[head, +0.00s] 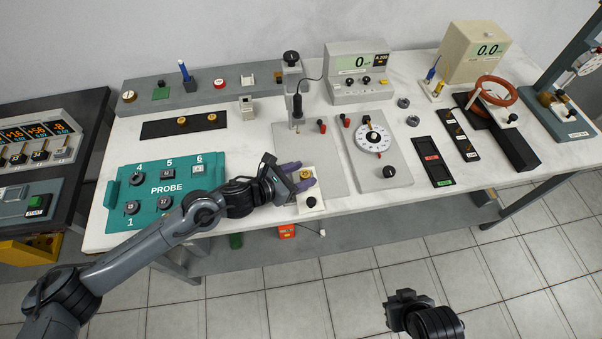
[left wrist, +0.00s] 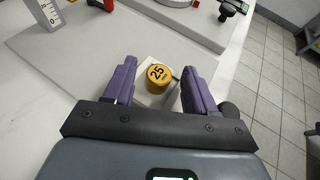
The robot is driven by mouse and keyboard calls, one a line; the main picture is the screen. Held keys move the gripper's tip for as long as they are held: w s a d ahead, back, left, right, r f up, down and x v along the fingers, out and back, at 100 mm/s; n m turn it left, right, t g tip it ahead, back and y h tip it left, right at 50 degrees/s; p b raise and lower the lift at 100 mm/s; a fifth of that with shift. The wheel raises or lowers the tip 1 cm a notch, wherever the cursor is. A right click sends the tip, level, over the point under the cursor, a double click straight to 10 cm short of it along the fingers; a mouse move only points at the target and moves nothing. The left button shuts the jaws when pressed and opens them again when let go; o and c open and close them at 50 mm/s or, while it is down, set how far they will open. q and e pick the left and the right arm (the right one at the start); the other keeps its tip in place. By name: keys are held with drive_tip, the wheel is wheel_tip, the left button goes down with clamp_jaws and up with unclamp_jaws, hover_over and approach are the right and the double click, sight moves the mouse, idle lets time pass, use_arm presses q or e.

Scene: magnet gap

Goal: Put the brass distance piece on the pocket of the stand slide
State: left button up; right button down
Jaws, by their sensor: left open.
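The brass distance piece (head: 306,174), a short yellow cylinder, stands upright on the pale stand slide (head: 320,205) at the table's front edge. In the left wrist view the brass piece (left wrist: 158,77) shows the number 25 on its top. My left gripper (head: 298,177) is open, with its purple fingers on either side of the piece. In the left wrist view there is a visible gap between each finger and the piece. The pocket is hidden, so I cannot tell how exactly the piece sits in it. My right gripper (head: 405,302) is off the table's front, its fingers unclear.
Two more brass pieces (head: 182,121) lie on a black strip (head: 160,129) at the back left. A teal probe tray (head: 118,205) stands left of my left gripper. A grey plate with a white dial (head: 373,138) is to the right. A probe post rises behind the slide.

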use_arm(q)
drive_tip(key=p+v, duration=0.1)
drive_tip(key=v, duration=0.9)
drive_tip(key=shift+s+a+r, duration=0.1)
drive_tip(key=shift+s+a, duration=0.05)
drive_tip(key=shift+a, duration=0.2)
drive_tip(key=s+d+n+t+y, duration=0.1)
drive_tip(key=s+d+n+y, duration=0.15)
drive_tip(key=n, duration=0.75)
drive_tip(key=s+d+n+t+y, duration=0.1)
drive_tip(key=s+n+y, duration=0.15)
drive_tip(key=n, duration=0.75)
drive_tip(key=s+a+f+n+g+y, duration=0.2)
drive_tip(key=s+a+n, duration=0.6)
drive_tip(key=n, duration=0.4)
drive_tip(key=s+a+f+n+g+y, duration=0.3)
drive_tip(key=s+a+f+n+g, duration=0.2)
drive_tip(key=s+n, duration=0.6)
wheel_tip(320, 180, down, 2)
drive_tip(key=a+n, duration=0.1)
drive_tip(key=a, duration=0.2)
drive_tip(key=shift+f, duration=0.2)
drive_tip(key=shift+r+p, duration=0.15)
drive_tip(key=shift+p, duration=0.15)
